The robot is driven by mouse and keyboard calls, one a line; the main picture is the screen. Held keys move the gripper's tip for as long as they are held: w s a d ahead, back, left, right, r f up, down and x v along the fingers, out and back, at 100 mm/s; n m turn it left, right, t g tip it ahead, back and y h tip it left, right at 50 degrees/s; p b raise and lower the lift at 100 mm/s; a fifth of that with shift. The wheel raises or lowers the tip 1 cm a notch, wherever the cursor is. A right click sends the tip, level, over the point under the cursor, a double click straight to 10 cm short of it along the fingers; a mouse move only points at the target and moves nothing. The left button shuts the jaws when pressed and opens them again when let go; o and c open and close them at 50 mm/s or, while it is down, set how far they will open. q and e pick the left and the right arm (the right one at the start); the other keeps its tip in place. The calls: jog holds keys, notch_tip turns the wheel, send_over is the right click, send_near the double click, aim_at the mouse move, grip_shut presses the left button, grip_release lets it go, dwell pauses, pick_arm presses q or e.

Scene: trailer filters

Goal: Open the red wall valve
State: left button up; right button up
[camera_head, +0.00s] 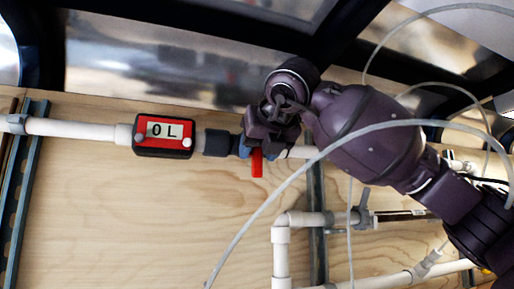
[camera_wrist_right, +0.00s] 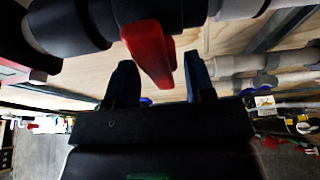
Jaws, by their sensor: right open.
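The red valve handle (camera_head: 257,163) hangs down from the valve on the white wall pipe in the head view. My right gripper (camera_head: 252,150) is at the valve, and its palm hides most of the valve body. In the right wrist view the red handle (camera_wrist_right: 149,52) points toward the gripper, tilted slightly. The open fingers of the right gripper (camera_wrist_right: 160,85) stand on either side of the handle's tip, with gaps visible. I cannot tell whether either finger touches the handle. The black valve body (camera_wrist_right: 150,14) is above it. My left gripper is not in view.
A red flow meter (camera_head: 164,136) reading "0 L" sits on the white pipe (camera_head: 75,128) left of the valve. A black fitting (camera_head: 214,142) lies between them. More white pipes (camera_head: 281,255) run below right. A clear hose (camera_head: 300,170) loops in front. The wooden wall (camera_head: 120,220) is bare at lower left.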

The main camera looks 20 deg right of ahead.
jog(key=shift+w+f, duration=0.2)
jog(key=shift+w, duration=0.35)
grip_shut()
